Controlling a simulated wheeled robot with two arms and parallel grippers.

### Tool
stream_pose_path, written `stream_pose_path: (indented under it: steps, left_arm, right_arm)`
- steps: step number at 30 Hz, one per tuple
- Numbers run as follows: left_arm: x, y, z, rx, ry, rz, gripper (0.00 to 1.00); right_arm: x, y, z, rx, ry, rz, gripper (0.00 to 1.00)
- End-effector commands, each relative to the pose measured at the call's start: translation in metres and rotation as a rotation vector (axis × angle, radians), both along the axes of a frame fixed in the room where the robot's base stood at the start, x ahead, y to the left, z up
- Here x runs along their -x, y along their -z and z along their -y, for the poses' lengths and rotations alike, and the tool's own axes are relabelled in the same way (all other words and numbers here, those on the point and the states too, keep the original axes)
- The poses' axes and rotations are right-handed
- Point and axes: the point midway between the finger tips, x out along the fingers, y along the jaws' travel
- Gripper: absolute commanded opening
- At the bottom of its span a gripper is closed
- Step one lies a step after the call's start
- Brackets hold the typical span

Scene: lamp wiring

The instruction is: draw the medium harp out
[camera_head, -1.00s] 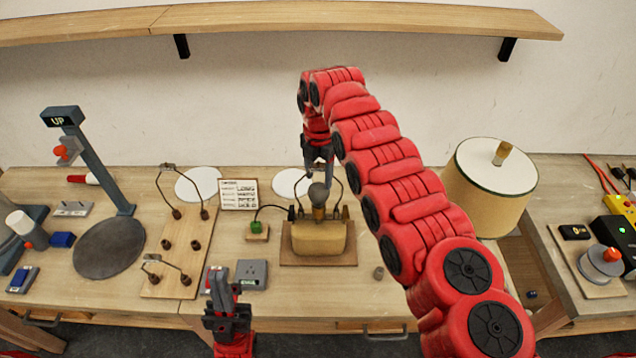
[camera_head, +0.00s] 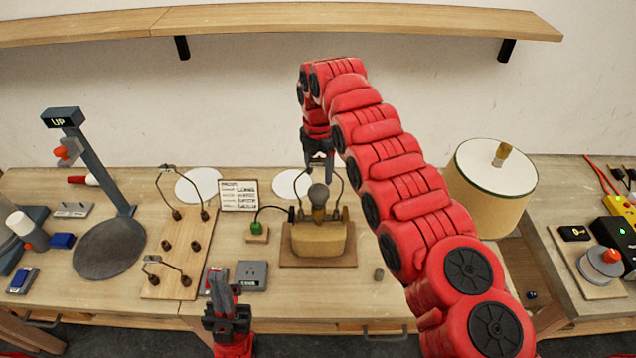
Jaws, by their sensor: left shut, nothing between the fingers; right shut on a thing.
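A thin dark wire harp (camera_head: 300,190) stands upright around the bulb (camera_head: 318,194) of the lamp, whose tan base (camera_head: 318,240) sits on a wooden board in the middle of the table. My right gripper (camera_head: 320,166) reaches from above and is shut on the top of this harp. Whether the harp's feet are clear of their seats is too small to tell. My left gripper (camera_head: 223,290) is shut and empty near the front edge, in front of the grey socket box. Two other harps, a larger one (camera_head: 186,170) and a smaller one (camera_head: 168,262), stand on the wooden peg board (camera_head: 178,240).
A cream lampshade (camera_head: 490,190) stands to the right, behind my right arm. A grey stand with an "UP" sign (camera_head: 95,160) is at left.

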Motion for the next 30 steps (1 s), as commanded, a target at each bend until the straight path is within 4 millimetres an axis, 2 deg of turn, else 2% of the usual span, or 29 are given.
stream_pose_path:
  steps: [21,30]
  left_arm:
    - [0.000,-0.025,0.000,0.000,0.000,0.000,0.00]
    - [0.000,-0.027,0.000,0.000,0.000,0.000,0.00]
  right_arm:
    - [0.000,-0.043,-0.001,0.000,-0.001,0.003,0.00]
    - [0.000,-0.045,0.000,0.000,-0.001,0.003,0.00]
